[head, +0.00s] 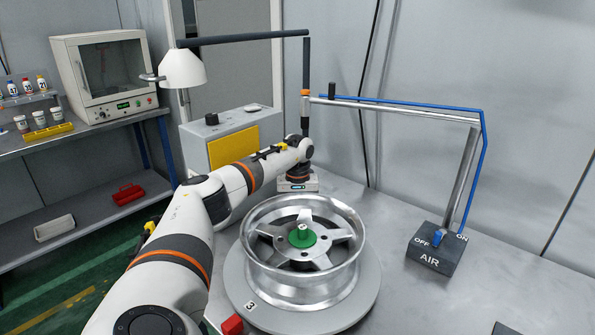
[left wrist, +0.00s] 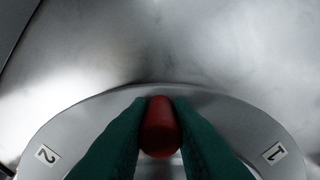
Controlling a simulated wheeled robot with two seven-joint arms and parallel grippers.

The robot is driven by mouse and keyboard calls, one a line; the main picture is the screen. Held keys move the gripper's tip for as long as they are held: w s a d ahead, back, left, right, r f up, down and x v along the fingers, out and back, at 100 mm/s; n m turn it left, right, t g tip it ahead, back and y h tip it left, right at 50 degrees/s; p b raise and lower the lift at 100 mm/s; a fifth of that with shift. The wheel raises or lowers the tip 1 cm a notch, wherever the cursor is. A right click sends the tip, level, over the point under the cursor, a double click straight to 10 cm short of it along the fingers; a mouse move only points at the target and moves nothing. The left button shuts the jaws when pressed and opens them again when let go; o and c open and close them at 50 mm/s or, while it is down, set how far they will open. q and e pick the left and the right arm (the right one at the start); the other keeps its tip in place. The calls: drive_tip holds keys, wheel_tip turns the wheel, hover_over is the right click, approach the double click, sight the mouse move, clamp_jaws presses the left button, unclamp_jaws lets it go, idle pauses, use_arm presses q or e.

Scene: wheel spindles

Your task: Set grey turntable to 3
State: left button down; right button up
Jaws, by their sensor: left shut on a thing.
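The grey turntable (head: 345,314) lies on the metal table with a silver wheel (head: 300,280) on top. A label 3 (head: 250,306) is at its front left edge, close to a red block (head: 232,324) just outside the rim. My left arm reaches to the far side of the wheel, where its fingers are hidden in the head view. In the left wrist view, the green fingers of my left gripper (left wrist: 160,125) are shut on a red handle (left wrist: 160,128) at the turntable, between label 2 (left wrist: 47,154) and label 1 (left wrist: 274,152). My right gripper is not in view.
A green cap (head: 302,237) sits at the wheel's hub. An AIR box (head: 433,250) with a blue switch stands to the right, with a pipe arm (head: 400,110) above. A grey and yellow cabinet (head: 232,150) stands behind my arm.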

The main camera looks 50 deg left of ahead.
use_arm(q)
drive_tip(key=c, duration=1.3)
unclamp_jaws()
drive_tip(key=shift+w+d, duration=0.15)
drive_tip(key=shift+w, duration=0.05)
wheel_tip(320, 180, up, 12)
